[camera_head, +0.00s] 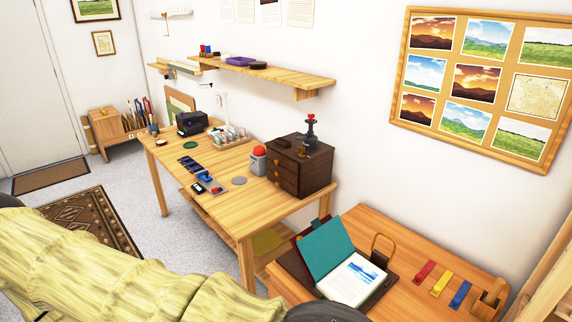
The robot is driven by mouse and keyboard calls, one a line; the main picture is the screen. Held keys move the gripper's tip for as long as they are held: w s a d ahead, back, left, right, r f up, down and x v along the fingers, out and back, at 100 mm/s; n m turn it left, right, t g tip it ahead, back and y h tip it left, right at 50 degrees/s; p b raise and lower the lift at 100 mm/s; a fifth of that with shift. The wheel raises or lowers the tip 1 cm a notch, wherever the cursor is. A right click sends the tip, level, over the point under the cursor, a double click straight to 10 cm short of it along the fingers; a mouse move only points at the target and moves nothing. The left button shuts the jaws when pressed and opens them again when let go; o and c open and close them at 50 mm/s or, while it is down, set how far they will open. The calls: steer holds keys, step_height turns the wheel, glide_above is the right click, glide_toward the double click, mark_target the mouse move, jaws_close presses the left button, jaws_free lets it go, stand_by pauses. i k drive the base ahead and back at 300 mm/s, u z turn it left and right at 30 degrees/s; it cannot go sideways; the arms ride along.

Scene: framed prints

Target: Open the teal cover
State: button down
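The teal cover (327,247) is on the low wooden table at the lower right. It stands raised and tilted along the left side of white pages (353,279), which lie face up and show a blue picture. The pages rest on a dark base. My arm crosses the lower left of the view, and a dark rounded part of it shows at the bottom edge, just below the pages in the picture. The fingers of my gripper are not in view, so I cannot see whether they touch anything.
A brass-coloured arch (382,247) stands right behind the pages. Red, yellow and blue strips (441,284) and a small wooden holder (488,299) are to the right. A longer desk (222,169) with a dark drawer box (301,165) stands behind left. A wall borders the low table.

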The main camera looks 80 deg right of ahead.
mark_target(330, 243)
steer(key=i, duration=0.3)
steer(key=z, duration=2.35)
